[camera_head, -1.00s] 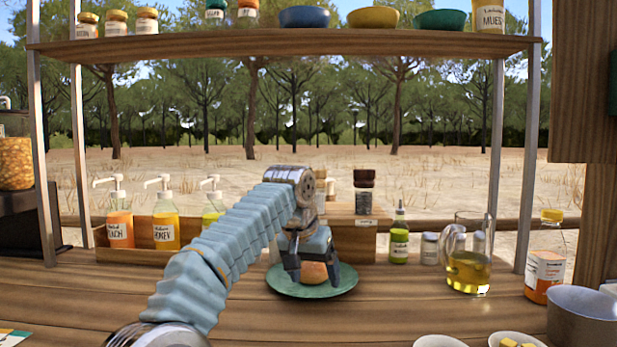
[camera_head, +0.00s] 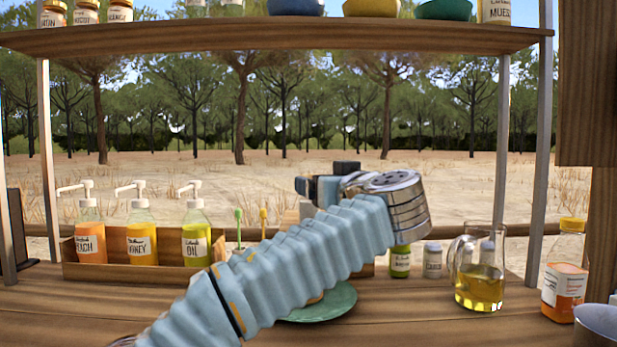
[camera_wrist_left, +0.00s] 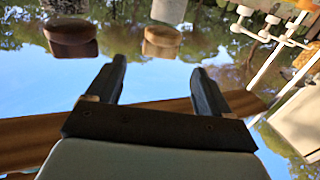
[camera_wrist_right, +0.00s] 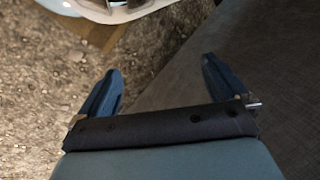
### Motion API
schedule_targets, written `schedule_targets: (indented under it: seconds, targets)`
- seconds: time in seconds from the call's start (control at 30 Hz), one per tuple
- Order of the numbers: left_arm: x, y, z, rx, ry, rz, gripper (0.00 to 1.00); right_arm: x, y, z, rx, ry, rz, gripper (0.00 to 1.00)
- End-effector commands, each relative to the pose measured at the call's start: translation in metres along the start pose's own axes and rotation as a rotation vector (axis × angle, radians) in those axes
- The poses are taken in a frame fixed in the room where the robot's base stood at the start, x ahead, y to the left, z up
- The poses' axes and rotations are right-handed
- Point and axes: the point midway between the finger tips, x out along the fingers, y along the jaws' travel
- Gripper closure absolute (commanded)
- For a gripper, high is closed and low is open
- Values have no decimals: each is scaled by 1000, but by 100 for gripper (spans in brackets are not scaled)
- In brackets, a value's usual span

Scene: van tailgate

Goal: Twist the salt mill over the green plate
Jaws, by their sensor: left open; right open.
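The green plate (camera_head: 335,303) lies on the counter, partly hidden behind my left arm; a sliver of orange-brown food shows on it. My left gripper (camera_wrist_left: 160,66) is open and empty, raised above the counter. In the left wrist view, which looks upside down, a pale mill with a tan cap (camera_wrist_left: 162,36), seemingly the salt mill, stands ahead of the space between its fingertips. A dark mill with a brown cap (camera_wrist_left: 72,32) is beside it. My arm hides both mills in the head view. My right gripper (camera_wrist_right: 162,66) is open and empty over gravelly ground.
Pump bottles (camera_head: 142,240) stand in a wooden box at the left. A shelf (camera_head: 300,38) with bowls crosses above.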

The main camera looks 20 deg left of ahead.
Motion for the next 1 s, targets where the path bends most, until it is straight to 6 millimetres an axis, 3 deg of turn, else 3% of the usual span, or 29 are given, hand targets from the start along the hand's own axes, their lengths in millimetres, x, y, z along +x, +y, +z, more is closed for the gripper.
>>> schedule_targets:
  seconds: [0.1, 0.33, 0.5, 0.77, 1.0]
  targets:
    - [30, -1, -2, 1, -2, -5, 19, -8, -4, 0, -1, -1, -1, 0]
    - [69, 0, -2, 2, -2, -3, 19, -17, -8, 0, -3, -2, -2, 0]
    - [80, 0, 0, 1, -1, -1, 19, -19, -8, 0, -3, -3, -3, 0]
    - [81, 0, 0, 1, -1, 0, 19, -18, -8, 0, -3, -3, -3, 0]
    - [80, 0, 0, 1, -1, 0, 54, -18, -8, 0, -3, -3, -3, 0]
